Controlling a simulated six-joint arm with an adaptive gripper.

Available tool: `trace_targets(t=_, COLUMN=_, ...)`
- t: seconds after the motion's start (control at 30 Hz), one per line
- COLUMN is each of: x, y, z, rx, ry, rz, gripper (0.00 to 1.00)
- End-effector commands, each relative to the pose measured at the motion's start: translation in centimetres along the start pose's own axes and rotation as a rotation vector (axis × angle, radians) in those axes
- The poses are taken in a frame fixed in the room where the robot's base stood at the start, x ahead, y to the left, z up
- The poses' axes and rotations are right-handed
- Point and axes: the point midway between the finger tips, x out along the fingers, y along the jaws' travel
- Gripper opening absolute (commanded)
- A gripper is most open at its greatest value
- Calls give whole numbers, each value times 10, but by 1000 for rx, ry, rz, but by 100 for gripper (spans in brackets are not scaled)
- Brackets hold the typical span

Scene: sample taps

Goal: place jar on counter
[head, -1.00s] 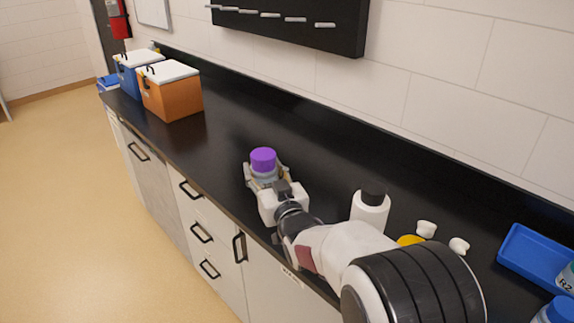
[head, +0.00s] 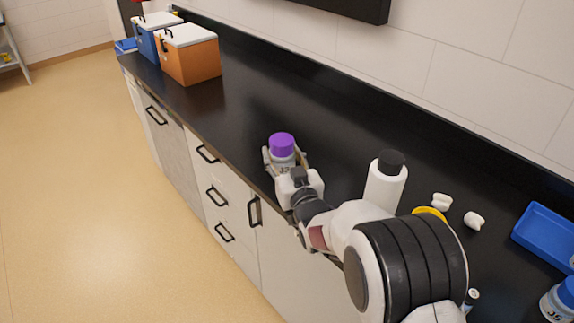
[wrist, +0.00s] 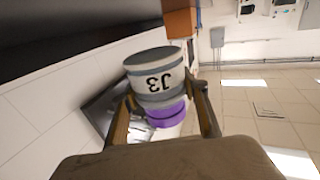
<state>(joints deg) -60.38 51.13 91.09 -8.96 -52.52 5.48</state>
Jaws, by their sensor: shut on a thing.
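The jar (head: 283,162) has a purple lid and a pale body, and it stands upright near the counter's front edge. In the wrist view the jar (wrist: 152,80) appears upside down, with the label J3 and the purple lid below. My gripper (head: 284,158) is shut around the jar's sides, and both fingers show in the wrist view (wrist: 164,95). The counter (head: 250,105) is black and long. Whether the jar's base touches it I cannot tell, as my gripper hides the base.
A white bottle with a black cap (head: 386,182) stands right of the jar, close to my arm. Orange (head: 191,62) and blue (head: 147,42) boxes stand far left. Small white pieces (head: 442,201), a blue tray (head: 548,235) and another jar (head: 556,300) are at right. The counter between boxes and jar is clear.

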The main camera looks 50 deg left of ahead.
Motion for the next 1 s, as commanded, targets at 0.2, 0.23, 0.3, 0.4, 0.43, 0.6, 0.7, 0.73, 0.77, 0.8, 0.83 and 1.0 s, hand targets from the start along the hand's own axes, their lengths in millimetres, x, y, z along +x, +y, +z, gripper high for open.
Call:
trace_targets(t=0.2, x=0, y=0, z=30, rx=0, ry=0, rz=0, gripper=18)
trace_targets(t=0.23, x=0, y=0, z=32, rx=0, ry=0, rz=0, gripper=18)
trace_targets(t=0.3, x=0, y=0, z=37, rx=0, ry=2, rz=0, gripper=18)
trace_targets(t=0.4, x=0, y=0, z=40, rx=0, ry=3, rz=0, gripper=18)
trace_targets(t=0.43, x=0, y=0, z=41, rx=0, ry=3, rz=0, gripper=18)
trace_targets(t=0.6, x=0, y=0, z=41, rx=0, ry=3, rz=0, gripper=18)
trace_targets(t=0.7, x=0, y=0, z=41, rx=0, ry=2, rz=0, gripper=18)
trace_targets(t=0.73, x=0, y=0, z=41, rx=0, ry=2, rz=0, gripper=18)
trace_targets(t=0.77, x=0, y=0, z=42, rx=0, ry=2, rz=0, gripper=18)
trace_targets(t=0.8, x=0, y=0, z=44, rx=0, ry=1, rz=0, gripper=18)
trace_targets(t=0.83, x=0, y=0, z=46, rx=0, ry=1, rz=0, gripper=18)
trace_targets(t=1.0, x=0, y=0, z=62, rx=0, ry=0, rz=0, gripper=18)
